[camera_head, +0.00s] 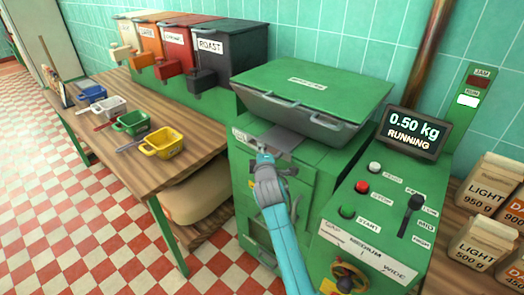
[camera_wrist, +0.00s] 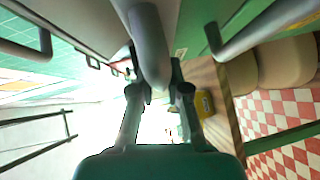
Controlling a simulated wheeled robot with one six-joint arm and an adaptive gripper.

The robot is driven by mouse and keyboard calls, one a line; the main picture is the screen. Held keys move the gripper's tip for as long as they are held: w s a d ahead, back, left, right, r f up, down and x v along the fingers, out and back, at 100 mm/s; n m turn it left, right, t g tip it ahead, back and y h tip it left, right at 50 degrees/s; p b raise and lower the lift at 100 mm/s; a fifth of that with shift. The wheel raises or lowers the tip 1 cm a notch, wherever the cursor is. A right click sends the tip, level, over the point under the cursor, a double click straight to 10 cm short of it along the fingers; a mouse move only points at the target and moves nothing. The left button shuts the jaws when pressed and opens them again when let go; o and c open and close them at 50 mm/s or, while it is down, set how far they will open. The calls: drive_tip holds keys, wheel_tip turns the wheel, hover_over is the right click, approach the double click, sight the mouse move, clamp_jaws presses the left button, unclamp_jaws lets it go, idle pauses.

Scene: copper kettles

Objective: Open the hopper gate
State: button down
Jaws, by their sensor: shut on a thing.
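The green machine (camera_head: 310,155) stands at the middle right, with a green lidded hopper (camera_head: 320,88) on top. A grey plate (camera_head: 285,138), which may be the hopper gate, shows below the hopper's front edge, beside a small white label (camera_head: 241,135) too small to read surely. My gripper (camera_head: 265,158) is at the machine's upper front, just below this plate. In the wrist view my fingers (camera_wrist: 160,88) are closed around a grey bar-like handle (camera_wrist: 150,45). The fingers hide part of the handle, and I cannot tell how far the gate stands open.
A display (camera_head: 411,130) reads 0.50 kg RUNNING. Buttons and a lever (camera_head: 410,215) sit on the panel to the right. Paper bags (camera_head: 484,240) stand at far right.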

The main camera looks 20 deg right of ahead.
drive_tip(key=s+a, duration=0.1)
drive_tip(key=a, duration=0.1)
drive_tip(key=s+a, duration=0.2)
drive_tip(key=shift+s+a, duration=0.1)
drive_tip(key=shift+a, duration=0.1)
drive_tip(key=c, duration=1.1)
unclamp_jaws()
drive_tip(key=shift+c, duration=0.2)
drive_tip(key=shift+s, duration=0.1)
drive_tip(key=s+a+r, duration=0.1)
drive_tip(key=s, duration=1)
drive_tip(key=shift+s+a+r, duration=0.25)
drive_tip(key=shift+a+r, duration=0.1)
drive_tip(key=shift+a, duration=0.05)
